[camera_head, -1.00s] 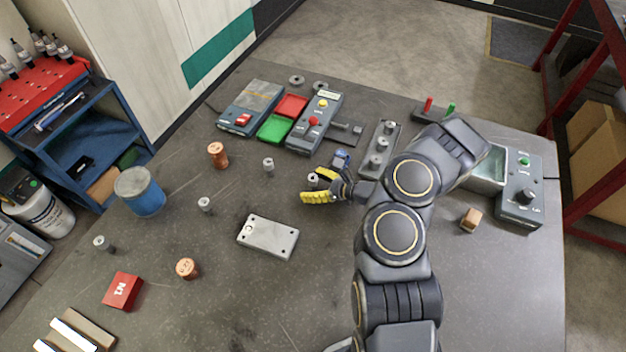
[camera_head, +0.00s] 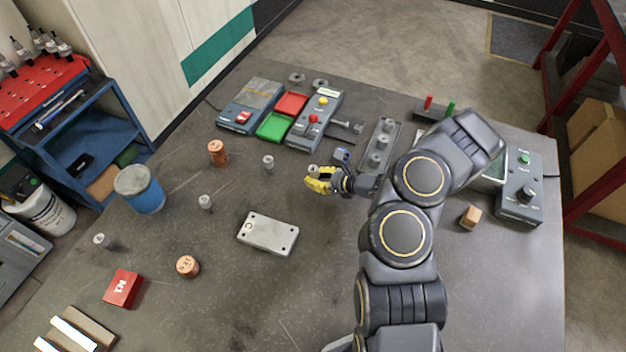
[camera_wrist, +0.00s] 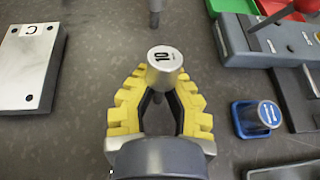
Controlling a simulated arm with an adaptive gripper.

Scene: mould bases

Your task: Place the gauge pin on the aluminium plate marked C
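The gauge pin (camera_wrist: 165,62), a grey metal pin whose round top reads 10, stands between the yellow fingers of my gripper (camera_wrist: 162,88) in the wrist view. The fingers are closed in on it from both sides, and its lower part is largely hidden. In the head view my gripper (camera_head: 316,182) has the pin top (camera_head: 313,170) at its fingertips.
Other grey pins (camera_head: 268,162) (camera_head: 205,203) (camera_head: 102,241) stand left of the gripper. Copper cylinders (camera_head: 218,153) (camera_head: 187,266), a blue can (camera_head: 139,190) and a red block (camera_head: 123,288) stand around. A small blue holder (camera_wrist: 257,118) is close right. Table between gripper and plate is clear.

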